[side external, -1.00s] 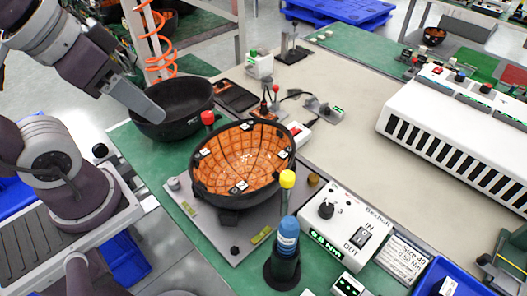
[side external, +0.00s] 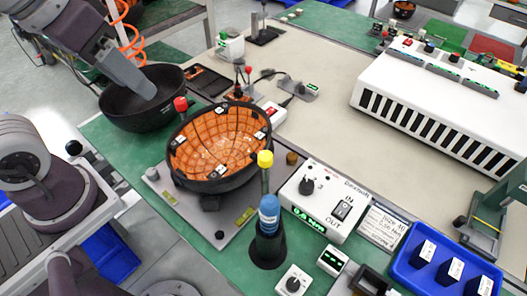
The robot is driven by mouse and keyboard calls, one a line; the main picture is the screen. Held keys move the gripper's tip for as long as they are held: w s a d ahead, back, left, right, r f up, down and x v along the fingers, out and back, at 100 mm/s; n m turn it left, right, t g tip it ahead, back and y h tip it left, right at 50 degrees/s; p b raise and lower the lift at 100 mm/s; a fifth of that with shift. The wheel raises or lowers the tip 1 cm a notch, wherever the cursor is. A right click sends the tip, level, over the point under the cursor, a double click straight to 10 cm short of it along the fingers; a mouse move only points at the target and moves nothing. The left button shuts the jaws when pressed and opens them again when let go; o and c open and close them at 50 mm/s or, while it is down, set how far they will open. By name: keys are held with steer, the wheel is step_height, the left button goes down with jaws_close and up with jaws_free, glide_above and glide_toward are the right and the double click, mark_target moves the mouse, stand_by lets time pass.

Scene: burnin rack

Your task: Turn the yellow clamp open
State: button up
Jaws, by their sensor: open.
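The yellow clamp shows as a yellow ball knob (side external: 265,159) on an upright stem, at the right front of a black bowl with an orange tiled lining (side external: 215,150). The bowl sits on a grey fixture plate (side external: 215,236). A red knob (side external: 181,104) stands at the bowl's far left rim. The lower stem of the yellow clamp is partly hidden by a blue-topped tool (side external: 269,212). My gripper (side external: 148,90) is open, at the upper left over an empty black bowl (side external: 140,112), well away from the yellow knob. Its fingers show edge-on.
The blue-topped tool stands upright in a dark holder close in front of the yellow knob. A white control box (side external: 326,203) is just to its right. A blue bin (side external: 414,271) with black blocks is at lower right. A white slotted unit (side external: 440,90) stands upper right, with bare table before it.

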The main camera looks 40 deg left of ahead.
steer(key=w+d+f+n+g, duration=0.2)
steer(key=w+d, duration=0.4)
steer(key=w, duration=0.2)
steer(key=n+g, duration=0.2)
steer(key=g, duration=0.1)
glide_above(265, 156)
step_height(265, 156, down, 8)
steer(key=shift+f, duration=0.25)
step_height(265, 156, down, 7)
steer(key=shift+d, duration=0.1)
jaws_close()
